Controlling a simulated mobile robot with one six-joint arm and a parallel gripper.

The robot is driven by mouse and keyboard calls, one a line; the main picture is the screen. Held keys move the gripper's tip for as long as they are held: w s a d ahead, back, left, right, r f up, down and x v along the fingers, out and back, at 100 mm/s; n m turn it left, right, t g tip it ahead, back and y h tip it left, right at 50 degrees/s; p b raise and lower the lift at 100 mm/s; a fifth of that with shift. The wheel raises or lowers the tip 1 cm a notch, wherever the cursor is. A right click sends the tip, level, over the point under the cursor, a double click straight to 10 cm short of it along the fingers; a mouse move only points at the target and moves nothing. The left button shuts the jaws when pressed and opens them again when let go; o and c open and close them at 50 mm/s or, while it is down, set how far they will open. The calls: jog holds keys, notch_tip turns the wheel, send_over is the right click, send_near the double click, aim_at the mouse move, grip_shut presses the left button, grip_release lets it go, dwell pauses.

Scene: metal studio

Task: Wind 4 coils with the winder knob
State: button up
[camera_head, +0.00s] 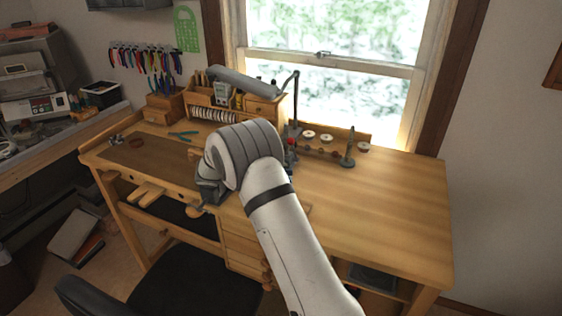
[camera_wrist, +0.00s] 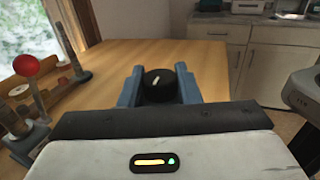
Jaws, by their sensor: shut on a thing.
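In the wrist view, a round black knob (camera_wrist: 158,86) with a pale pointer mark sits between the two blue-grey fingers of my gripper (camera_wrist: 159,80). The fingers are shut on it, one on each side. The mark leans a little to the right of straight up. What the knob is mounted on is hidden behind my gripper. In the head view my arm covers the knob and the fingers. A red ball (camera_wrist: 27,65) stands on the left in the wrist view; a red spot beside my wrist (camera_head: 290,142) shows in the head view.
Spools (camera_head: 326,137) stand along the back of the wooden bench (camera_head: 390,205). A dark upright post (camera_head: 348,148) is near them. A wooden organizer (camera_head: 205,100) and a lamp (camera_head: 250,84) are at the back left. The bench's right side is clear.

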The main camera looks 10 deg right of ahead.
jog(key=shift+w+r+m+g+p, duration=0.1)
jog(key=shift+r+m+g+p, duration=0.2)
jog(key=shift+p, duration=1.15)
jog(key=shift+d+f+g+p, duration=0.1)
jog(key=shift+f+g+p, duration=0.2)
jog(key=shift+p, duration=0.15)
jog(key=o, duration=1)
jog(key=shift+c, duration=0.2)
